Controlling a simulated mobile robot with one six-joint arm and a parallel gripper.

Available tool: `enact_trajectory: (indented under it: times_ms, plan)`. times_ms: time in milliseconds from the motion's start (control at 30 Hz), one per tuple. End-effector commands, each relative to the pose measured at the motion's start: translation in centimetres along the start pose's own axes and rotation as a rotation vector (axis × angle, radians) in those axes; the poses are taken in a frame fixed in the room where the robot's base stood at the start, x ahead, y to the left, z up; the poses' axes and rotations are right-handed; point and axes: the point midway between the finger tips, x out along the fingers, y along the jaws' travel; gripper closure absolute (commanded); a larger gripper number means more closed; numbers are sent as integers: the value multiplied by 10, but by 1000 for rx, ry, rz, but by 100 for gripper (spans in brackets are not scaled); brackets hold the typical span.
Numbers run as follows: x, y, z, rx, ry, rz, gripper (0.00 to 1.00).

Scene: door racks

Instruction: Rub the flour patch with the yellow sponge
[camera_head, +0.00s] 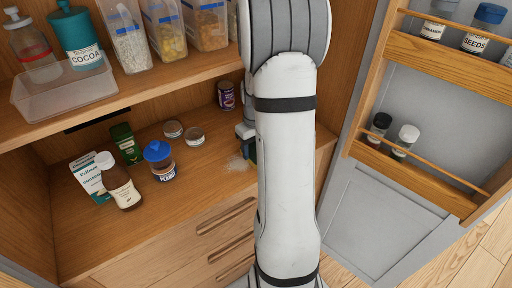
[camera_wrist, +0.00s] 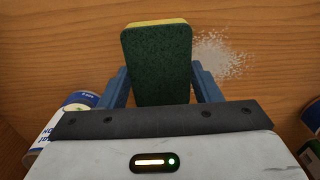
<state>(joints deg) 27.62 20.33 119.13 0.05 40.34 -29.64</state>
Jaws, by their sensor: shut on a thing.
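The yellow sponge (camera_wrist: 158,62) is between the blue fingers of my gripper (camera_wrist: 160,88) in the wrist view. Its dark green scouring side faces the camera, and a thin yellow edge shows at its far end. My gripper is shut on it. The white, powdery flour patch (camera_wrist: 222,56) lies on the wooden surface just right of the sponge in the wrist view. In the head view the flour patch (camera_head: 237,163) shows left of my arm, beside my gripper (camera_head: 246,140), which is mostly hidden. I cannot tell whether the sponge touches the wood.
A can (camera_head: 226,95) stands behind my gripper. Two low tins (camera_head: 184,133), a blue-lidded jar (camera_head: 160,162), a brown bottle (camera_head: 119,184) and a carton (camera_head: 88,180) stand to the left. A shelf (camera_head: 150,82) with containers overhangs them. The open door (camera_head: 410,110) with racks is at right.

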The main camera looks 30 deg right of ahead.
Motion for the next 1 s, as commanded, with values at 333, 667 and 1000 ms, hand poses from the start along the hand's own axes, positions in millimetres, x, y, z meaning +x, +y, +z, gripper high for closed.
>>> enact_trajectory:
  times_ms: [333,667,1000]
  plan:
    - [2,-33,0,-2,-7,-6,63]
    - [1,-48,0,-3,-6,-5,63]
    - [-2,-74,-2,-2,-4,-4,63]
